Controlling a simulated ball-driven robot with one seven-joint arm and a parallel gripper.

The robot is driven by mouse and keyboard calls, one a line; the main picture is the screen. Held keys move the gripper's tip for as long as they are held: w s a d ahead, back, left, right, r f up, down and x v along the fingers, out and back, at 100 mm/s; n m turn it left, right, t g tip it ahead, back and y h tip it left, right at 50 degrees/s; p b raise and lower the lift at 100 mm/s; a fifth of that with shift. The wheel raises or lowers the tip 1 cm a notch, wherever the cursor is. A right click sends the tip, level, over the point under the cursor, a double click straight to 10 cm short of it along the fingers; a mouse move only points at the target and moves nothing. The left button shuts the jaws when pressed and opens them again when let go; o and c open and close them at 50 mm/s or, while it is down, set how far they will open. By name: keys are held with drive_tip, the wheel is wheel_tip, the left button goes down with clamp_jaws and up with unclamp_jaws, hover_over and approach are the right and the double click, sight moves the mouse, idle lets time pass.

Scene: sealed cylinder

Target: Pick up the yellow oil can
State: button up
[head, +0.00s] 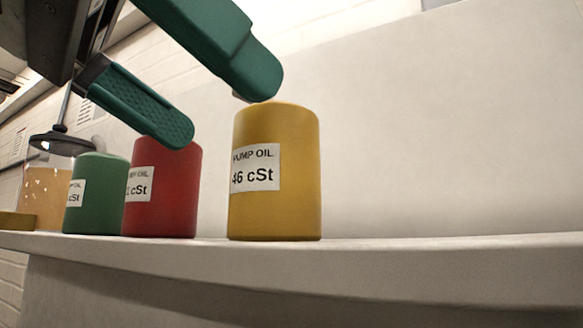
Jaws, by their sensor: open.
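The other fingertip overlaps the top of the red can, to the left of the yellow one.
A red can (175,200) and a green can (95,205) stand to the left on the shelf (430,255). Further left is a clear vessel (48,185) with a dark lid. The shelf right of the yellow can is bare, with a pale wall behind.

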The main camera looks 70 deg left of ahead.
sight(277, 164)
drive_tip(key=p+x, duration=0.2)
drive_tip(key=x, duration=0.6)
drive_tip(key=shift+a+f+p, duration=0.15)
drive_tip(key=shift+f+p, duration=0.05)
drive_tip(key=shift+p, duration=0.2)
drive_tip(key=shift+c, duration=0.3)
drive_tip(key=c, duration=1.2)
drive_tip(key=shift+r, duration=0.1)
drive_tip(key=shift+c, duration=0.4)
